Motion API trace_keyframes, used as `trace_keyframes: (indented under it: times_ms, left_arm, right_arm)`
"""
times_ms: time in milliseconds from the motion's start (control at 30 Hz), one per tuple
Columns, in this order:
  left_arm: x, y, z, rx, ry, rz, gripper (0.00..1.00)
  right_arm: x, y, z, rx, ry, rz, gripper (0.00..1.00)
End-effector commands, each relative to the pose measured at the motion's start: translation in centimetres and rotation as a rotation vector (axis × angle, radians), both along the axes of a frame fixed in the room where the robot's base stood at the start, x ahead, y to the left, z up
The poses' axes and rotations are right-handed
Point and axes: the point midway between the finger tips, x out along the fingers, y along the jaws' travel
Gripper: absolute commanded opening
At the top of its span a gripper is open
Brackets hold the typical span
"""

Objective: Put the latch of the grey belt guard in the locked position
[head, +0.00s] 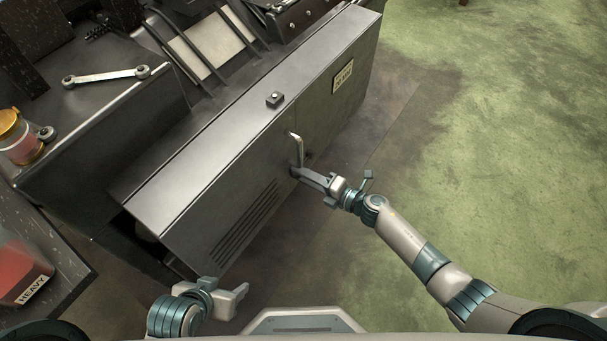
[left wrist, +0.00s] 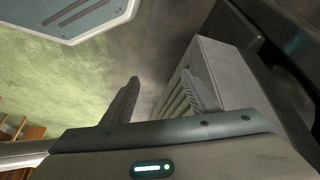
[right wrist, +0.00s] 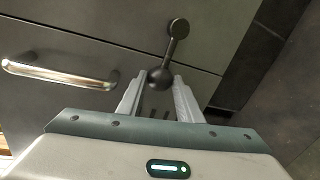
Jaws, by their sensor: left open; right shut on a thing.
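The grey belt guard (head: 225,165) is a long box along the machine's front. Its latch (right wrist: 175,48) is a dark lever with a round pivot and a ball knob. In the right wrist view, the lever slants from the pivot down-left across the panel seam to the knob. My right gripper (right wrist: 158,88) is shut on the latch's knob, with a finger on each side. In the head view, my right gripper (head: 298,172) hides most of the latch. My left gripper (head: 243,291) is open and empty, low near the guard's front-left end. Its fingers also show in the left wrist view (left wrist: 160,88).
A silver bar handle (head: 298,148) is beside the latch on the guard. A wrench (head: 105,75) lies on the bench. A red bin labelled HEAVY (head: 22,275) stands at left. Green floor on the right is clear.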

Motion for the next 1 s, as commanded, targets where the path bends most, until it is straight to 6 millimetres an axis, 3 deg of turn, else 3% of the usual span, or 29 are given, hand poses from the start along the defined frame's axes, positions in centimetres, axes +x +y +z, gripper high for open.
trace_keyframes:
  times_ms: [100, 133, 200, 667, 1000]
  left_arm:
    - [0.0, 0.0, 0.0, 0.0, 0.0, 0.0, 0.53]
    - [0.0, 0.0, 0.0, 0.0, 0.0, 0.0, 0.53]
    - [0.0, 0.0, 0.0, -0.001, 0.0, 0.0, 0.53]
    - [0.0, 0.0, 0.1, 0.0, 0.001, 0.0, 0.53]
    - [-0.6, 0.7, 0.0, 0.021, 0.036, 0.005, 0.53]
  right_arm:
    - [0.2, -0.1, 0.2, 0.003, -0.002, -0.003, 0.0]
    - [0.2, -0.1, 0.2, 0.003, -0.002, -0.003, 0.37]
    - [0.2, -0.1, 0.2, 0.002, -0.003, -0.002, 0.5]
    - [-0.3, -0.5, 0.2, 0.0, 0.0, -0.001, 0.5]
    - [-3.0, -4.0, 1.0, -0.002, 0.001, -0.001, 0.5]
